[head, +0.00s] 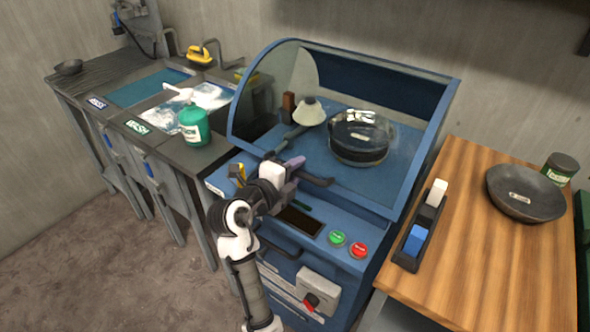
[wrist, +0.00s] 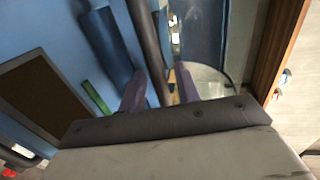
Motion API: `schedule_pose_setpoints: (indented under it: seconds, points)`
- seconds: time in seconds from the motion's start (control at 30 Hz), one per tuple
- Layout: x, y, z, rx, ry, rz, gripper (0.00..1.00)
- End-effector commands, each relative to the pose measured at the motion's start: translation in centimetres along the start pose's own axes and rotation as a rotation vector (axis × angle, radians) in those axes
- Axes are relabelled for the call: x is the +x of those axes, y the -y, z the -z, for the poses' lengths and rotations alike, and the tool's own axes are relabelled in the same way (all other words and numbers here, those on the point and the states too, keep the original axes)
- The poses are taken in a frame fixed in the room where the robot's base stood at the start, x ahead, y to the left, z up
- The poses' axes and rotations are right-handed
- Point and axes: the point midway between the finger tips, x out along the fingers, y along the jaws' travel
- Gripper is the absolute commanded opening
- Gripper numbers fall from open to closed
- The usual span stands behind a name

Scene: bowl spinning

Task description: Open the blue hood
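The blue hood (head: 448,105) is a blue-framed clear cover over the blue machine, and it is down. Its dark handle bar (head: 318,181) runs along the front lower edge. My gripper (head: 293,164) is at the left part of this bar, in front of the hood. In the wrist view, my gripper (wrist: 160,75) has two purple fingers spread apart. The dark bar (wrist: 149,45) runs in the space between them, closer to the left finger. I cannot tell whether either finger touches it.
A metal bowl (head: 360,137) sits inside under the hood. Green button (head: 337,238) and red button (head: 358,250) are on the front panel. A wooden table (head: 465,265) with a dark bowl (head: 525,193) stands right. A sink bench with a green bottle (head: 195,126) stands left.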

Motion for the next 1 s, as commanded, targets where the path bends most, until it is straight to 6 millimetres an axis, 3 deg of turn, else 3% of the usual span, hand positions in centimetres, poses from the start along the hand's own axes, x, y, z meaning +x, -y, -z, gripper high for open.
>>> schedule_pose_setpoints:
  seconds: [0.1, 0.37, 0.77, 1.0]
  points:
    - [0.0, 0.0, 0.0, 0.0, 0.0, 0.0, 0.33]
    - [0.0, 0.0, 0.0, 0.0, 0.0, 0.0, 0.0]
    - [0.1, 0.4, -0.2, 0.0, 0.0, 0.001, 0.0]
    - [1.3, 3.4, -1.2, 0.003, 0.0, 0.005, 0.0]
